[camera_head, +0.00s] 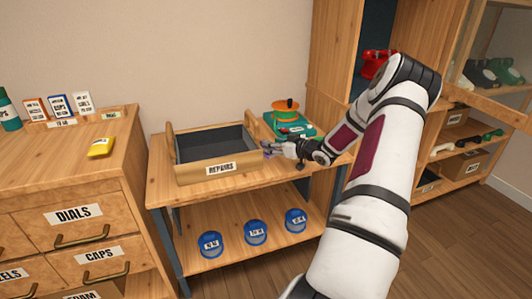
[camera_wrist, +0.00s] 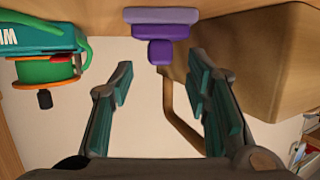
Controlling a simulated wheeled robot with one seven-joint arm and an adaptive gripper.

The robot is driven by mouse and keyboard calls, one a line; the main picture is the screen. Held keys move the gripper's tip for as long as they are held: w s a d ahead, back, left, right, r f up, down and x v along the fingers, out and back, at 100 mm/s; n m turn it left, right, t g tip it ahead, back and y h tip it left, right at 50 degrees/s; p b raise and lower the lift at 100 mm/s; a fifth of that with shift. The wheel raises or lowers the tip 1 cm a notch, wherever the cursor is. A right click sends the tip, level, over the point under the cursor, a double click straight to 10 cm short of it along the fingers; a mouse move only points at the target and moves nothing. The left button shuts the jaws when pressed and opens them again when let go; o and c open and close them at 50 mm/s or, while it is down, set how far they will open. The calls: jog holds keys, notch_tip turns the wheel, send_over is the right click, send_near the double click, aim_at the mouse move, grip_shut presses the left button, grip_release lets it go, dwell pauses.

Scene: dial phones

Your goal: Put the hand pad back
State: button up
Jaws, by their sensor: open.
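The hand pad appears to be the purple piece with a stepped block and a lilac slab (camera_wrist: 160,30) at the top middle of the wrist view. In the head view only a small bit of purple (camera_head: 268,154) shows by my fingertips, beside the REPAIRS tray. My gripper (camera_wrist: 160,78) is open and empty. Its two fingers stand apart, with the pad just beyond and between their tips. In the head view my gripper (camera_head: 270,148) is low over the bench, at the tray's right end. I cannot tell whether a finger touches the pad.
A teal device with an orange-and-green spool (camera_head: 286,112) stands behind. A yellow block (camera_head: 101,146) lies on the left cabinet.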

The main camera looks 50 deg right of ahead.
jog(key=shift+x, duration=1.3)
jog(key=shift+s, duration=0.1)
grip_shut()
